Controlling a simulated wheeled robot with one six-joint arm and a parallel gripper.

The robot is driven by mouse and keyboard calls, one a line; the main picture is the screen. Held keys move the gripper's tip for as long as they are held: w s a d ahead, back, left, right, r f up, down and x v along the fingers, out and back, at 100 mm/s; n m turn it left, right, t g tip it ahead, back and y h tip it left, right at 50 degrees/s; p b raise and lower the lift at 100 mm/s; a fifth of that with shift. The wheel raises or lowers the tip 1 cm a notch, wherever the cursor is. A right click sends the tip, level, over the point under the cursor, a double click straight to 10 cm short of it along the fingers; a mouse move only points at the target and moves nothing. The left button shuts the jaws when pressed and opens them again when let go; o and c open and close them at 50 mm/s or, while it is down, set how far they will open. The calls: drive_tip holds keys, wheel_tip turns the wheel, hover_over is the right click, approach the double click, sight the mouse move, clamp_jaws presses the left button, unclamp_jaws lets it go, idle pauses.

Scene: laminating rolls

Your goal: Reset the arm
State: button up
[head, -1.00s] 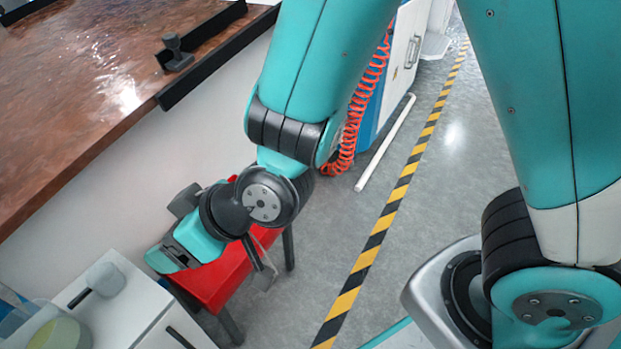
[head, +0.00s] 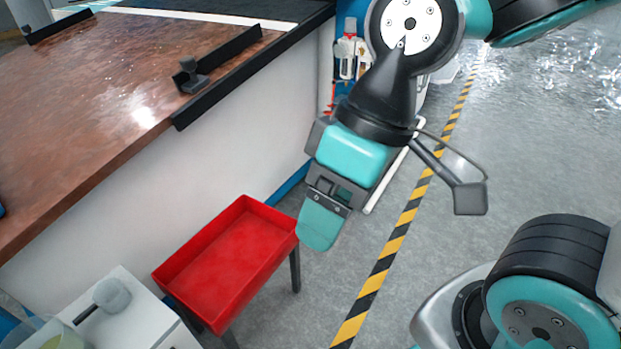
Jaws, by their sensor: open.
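My gripper (head: 320,222) hangs in the air in the upper middle of the head view, pointing down and a little left. Only one broad teal finger shows clearly, so the gap between the fingers is hidden from this side. It appears empty. In the picture it is just right of the red tray's right corner, over the grey floor, and appears apart from the tray. My arm reaches in from the top right.
An empty red tray (head: 247,204) stands on dark legs below the copper-brown table (head: 110,125). A black bracket (head: 190,108) sits at the table's edge. A white cabinet (head: 135,312) is at bottom left. Open floor with a yellow-black stripe (head: 385,255) lies right.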

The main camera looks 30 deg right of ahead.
wheel_tip(320, 180, up, 46)
drive_tip(key=p, duration=4.5)
drive_tip(key=shift+p, duration=0.3)
